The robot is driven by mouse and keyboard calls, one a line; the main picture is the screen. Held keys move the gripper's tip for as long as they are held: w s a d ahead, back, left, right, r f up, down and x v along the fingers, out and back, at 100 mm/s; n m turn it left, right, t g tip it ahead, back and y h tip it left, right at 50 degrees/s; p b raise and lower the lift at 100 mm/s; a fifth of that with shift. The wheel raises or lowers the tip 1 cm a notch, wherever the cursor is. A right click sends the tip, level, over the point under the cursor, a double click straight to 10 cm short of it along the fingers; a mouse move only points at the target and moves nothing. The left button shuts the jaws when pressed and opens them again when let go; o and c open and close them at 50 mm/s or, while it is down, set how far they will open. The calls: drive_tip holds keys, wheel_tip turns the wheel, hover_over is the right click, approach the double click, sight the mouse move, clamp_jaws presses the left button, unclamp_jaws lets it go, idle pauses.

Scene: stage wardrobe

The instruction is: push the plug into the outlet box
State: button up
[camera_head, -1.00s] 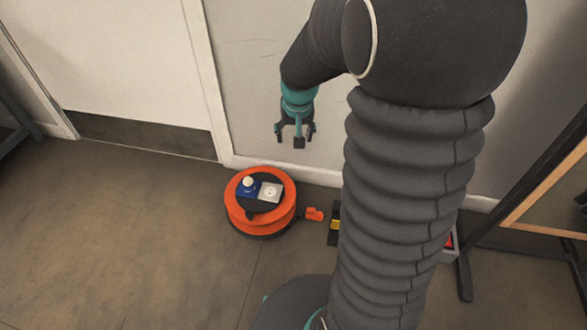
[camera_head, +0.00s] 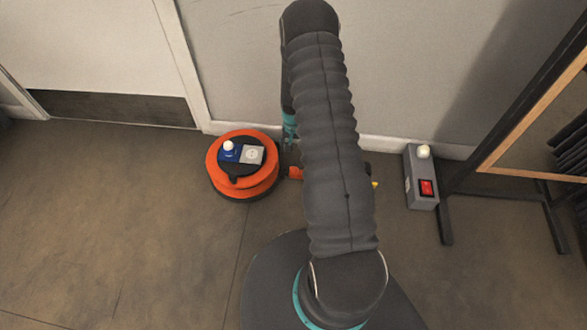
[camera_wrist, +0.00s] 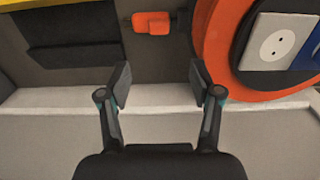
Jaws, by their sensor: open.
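A small orange piece (camera_head: 296,173) that looks like the plug lies on the floor just right of an orange cable reel. It also shows in the wrist view (camera_wrist: 152,22), beyond my fingertips and apart from them. The reel (camera_head: 243,188) has a flat top with a white socket plate (camera_head: 252,155) and a blue plate with a white round knob. A grey box (camera_head: 422,190) with a red switch stands farther right, which may be the outlet box. My gripper (camera_wrist: 159,75) is open and empty above the floor by the wall. My arm partly hides it in the head view.
A dark, yellow-edged thing (camera_wrist: 70,35) lies left of the orange piece in the wrist view; my arm mostly hides it in the head view. A framed stand (camera_head: 445,220) is at the right. The wall skirting (camera_head: 380,142) runs behind. The left floor is clear.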

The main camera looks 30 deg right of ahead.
sight(294, 168)
wheel_tip(294, 168, down, 14)
drive_tip(key=shift+f, duration=0.25)
idle(0.4)
drive_tip(key=shift+d, duration=0.1)
clamp_jaws()
